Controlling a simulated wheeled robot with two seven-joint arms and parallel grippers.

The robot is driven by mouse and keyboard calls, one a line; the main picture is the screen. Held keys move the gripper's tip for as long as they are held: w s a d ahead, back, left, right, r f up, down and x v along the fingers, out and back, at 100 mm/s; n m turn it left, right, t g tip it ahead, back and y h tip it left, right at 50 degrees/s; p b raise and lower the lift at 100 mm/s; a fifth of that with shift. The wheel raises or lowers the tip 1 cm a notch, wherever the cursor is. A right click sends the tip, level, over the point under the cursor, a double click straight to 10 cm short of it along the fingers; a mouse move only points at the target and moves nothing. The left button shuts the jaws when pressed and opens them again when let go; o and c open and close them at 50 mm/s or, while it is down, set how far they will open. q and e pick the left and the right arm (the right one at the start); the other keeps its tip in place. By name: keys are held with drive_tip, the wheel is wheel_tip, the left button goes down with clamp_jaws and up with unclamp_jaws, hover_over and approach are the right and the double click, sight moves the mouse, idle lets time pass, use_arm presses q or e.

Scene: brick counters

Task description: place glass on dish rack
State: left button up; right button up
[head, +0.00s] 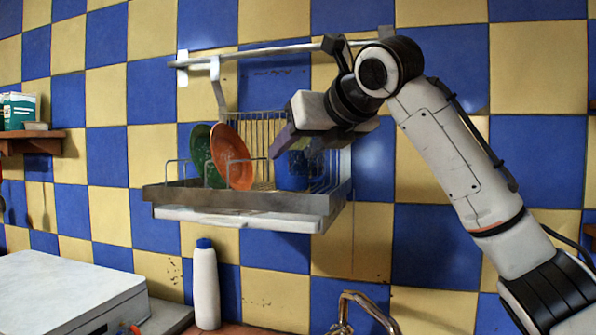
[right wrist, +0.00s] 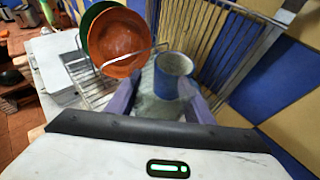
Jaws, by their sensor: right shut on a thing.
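My right gripper (head: 287,145) reaches into the dish rack (head: 240,199) from the right, pointing down and left. In the right wrist view its two purple fingers (right wrist: 158,90) are apart, shut on a see-through, grey-green glass (right wrist: 157,108). The glass is hard to make out, and whether its base touches the rack is unclear. A blue cup (head: 291,174) stands in the rack just below the fingers; it also shows in the right wrist view (right wrist: 175,76), just past the right finger. My left gripper is not in view.
An orange plate (head: 232,157) and a green plate (head: 199,150) stand upright in the rack, left of the gripper. The rack's back wires and top rail (head: 265,49) are close to my arm. Below are a white bottle (head: 206,290) and a faucet (head: 355,308).

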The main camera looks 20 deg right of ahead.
sight(298, 169)
drive_tip(key=f, duration=0.3)
drive_tip(key=shift+w+d+f+b, duration=0.1)
drive_tip(key=shift+w+f+b, duration=0.1)
drive_tip(key=shift+f+b, duration=0.15)
drive_tip(key=shift+r, duration=0.1)
drive_tip(key=o, duration=0.7)
drive_tip(key=shift+f, duration=0.25)
drive_tip(key=o, duration=0.4)
drive_tip(key=shift+o, duration=0.2)
drive_tip(key=shift+r, duration=0.15)
